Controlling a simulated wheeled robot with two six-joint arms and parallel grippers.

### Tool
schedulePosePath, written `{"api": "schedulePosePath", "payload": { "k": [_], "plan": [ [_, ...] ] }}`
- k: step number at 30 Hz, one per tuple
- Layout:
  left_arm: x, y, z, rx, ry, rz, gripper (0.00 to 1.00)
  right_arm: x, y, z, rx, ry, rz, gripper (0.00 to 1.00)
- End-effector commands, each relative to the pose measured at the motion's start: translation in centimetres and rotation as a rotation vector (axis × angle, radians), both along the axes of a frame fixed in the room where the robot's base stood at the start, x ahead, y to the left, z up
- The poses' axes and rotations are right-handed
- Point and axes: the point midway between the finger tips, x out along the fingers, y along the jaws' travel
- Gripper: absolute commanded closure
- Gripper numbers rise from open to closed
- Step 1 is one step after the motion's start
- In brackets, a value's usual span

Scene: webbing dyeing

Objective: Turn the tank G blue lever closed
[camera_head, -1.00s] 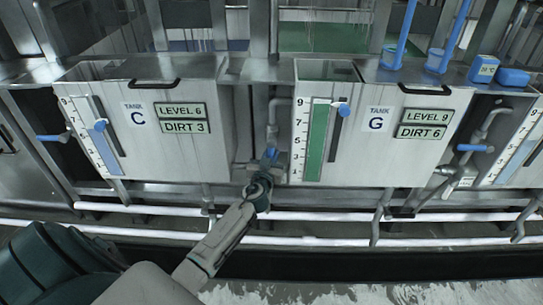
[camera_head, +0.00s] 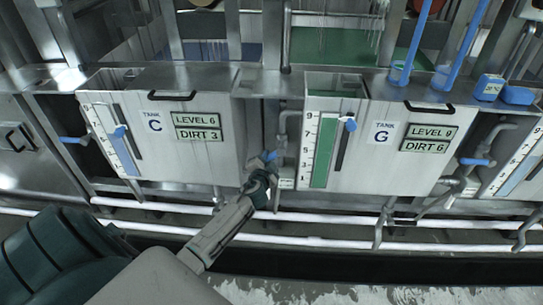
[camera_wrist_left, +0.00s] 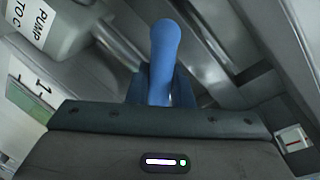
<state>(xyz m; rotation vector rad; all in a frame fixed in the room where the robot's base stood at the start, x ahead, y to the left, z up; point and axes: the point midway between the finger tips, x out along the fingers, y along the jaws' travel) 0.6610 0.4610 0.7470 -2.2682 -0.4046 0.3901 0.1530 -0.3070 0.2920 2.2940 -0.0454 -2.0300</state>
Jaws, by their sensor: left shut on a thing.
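Tank G (camera_head: 372,150) stands right of centre in the head view, with its label, a green level gauge (camera_head: 323,150) and signs reading LEVEL 9 and DIRT 6. A blue lever (camera_head: 269,156) sits on the piping just left of tank G's lower corner. My left gripper (camera_head: 264,172) reaches up to it from below. In the left wrist view the blue lever (camera_wrist_left: 165,55) stands up between the fingers, and the gripper (camera_wrist_left: 160,88) is shut on it. The lower part of the lever is hidden by the fingers. My right gripper is not in view.
Tank C (camera_head: 185,140) stands to the left. Another blue lever (camera_head: 477,162) sits right of tank G. White horizontal pipes (camera_head: 330,220) run below the tanks. A pipe body labelled PUMP TO C (camera_wrist_left: 50,30) is close beside the left gripper.

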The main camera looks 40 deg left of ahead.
Motion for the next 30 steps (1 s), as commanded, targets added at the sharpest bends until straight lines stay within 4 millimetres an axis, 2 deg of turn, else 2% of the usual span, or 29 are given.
{"api": "schedulePosePath", "payload": {
  "k": [1,6,8,18,30],
  "plan": [
    [-0.1,0.2,0.6,0.033,0.023,0.001,1.00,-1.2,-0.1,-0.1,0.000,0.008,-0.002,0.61],
    [-0.4,0.5,1.2,0.149,0.094,0.001,1.00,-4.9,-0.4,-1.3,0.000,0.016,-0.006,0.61],
    [-0.4,0.6,1.4,0.187,0.117,0.001,1.00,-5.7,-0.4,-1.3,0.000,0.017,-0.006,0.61],
    [-0.7,1.0,2.8,0.412,0.254,0.000,1.00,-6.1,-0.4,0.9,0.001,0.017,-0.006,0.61],
    [-0.8,1.2,3.7,0.581,0.358,0.000,1.00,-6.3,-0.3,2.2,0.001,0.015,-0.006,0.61]
  ]
}}
